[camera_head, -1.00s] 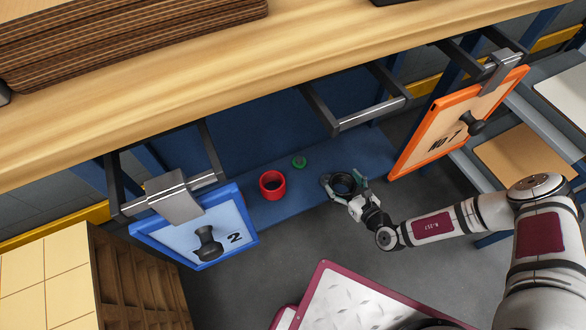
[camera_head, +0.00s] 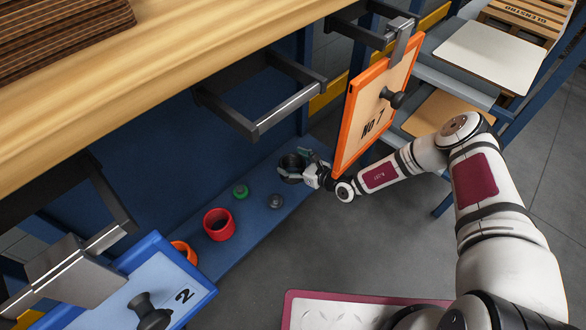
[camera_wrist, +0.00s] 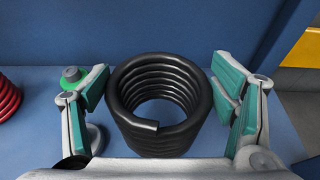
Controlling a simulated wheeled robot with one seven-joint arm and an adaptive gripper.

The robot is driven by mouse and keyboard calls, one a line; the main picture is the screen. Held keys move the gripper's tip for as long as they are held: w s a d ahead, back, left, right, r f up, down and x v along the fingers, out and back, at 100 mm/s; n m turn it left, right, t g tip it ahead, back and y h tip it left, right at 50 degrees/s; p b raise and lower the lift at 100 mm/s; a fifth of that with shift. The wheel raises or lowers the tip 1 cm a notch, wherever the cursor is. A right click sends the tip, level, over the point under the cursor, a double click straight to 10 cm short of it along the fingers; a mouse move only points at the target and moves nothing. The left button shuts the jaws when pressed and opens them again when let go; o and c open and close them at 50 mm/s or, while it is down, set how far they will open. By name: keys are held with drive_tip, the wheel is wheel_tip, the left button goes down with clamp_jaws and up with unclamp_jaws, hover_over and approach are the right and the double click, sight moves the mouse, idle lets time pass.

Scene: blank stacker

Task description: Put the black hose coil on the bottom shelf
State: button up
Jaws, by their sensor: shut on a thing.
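The black hose coil (camera_head: 291,162) is at the far right end of the blue bottom shelf (camera_head: 250,210) in the head view. My gripper (camera_head: 296,170) is shut on the coil, with one finger at each side. In the wrist view the coil (camera_wrist: 150,138) is upright with its open top towards the camera, between the teal finger pads. Whether its base touches the shelf I cannot tell.
A grey knob-like piece (camera_head: 276,201), a green piece (camera_head: 240,191), a red coil (camera_head: 218,224) and an orange ring (camera_head: 182,250) line the shelf. An orange No 7 panel (camera_head: 372,110) hangs close to my wrist. The worktop overhangs above.

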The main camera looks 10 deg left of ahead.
drive_tip(key=shift+w+b, duration=0.3)
drive_tip(key=shift+w, duration=0.3)
drive_tip(key=shift+w+f+b, duration=0.15)
drive_tip(key=shift+f+b, duration=1.2)
drive_tip(key=shift+f, duration=0.35)
drive_tip(key=shift+f, duration=0.2)
drive_tip(key=o, duration=1.3)
drive_tip(key=shift+c, duration=0.2)
drive_tip(key=shift+r, duration=0.1)
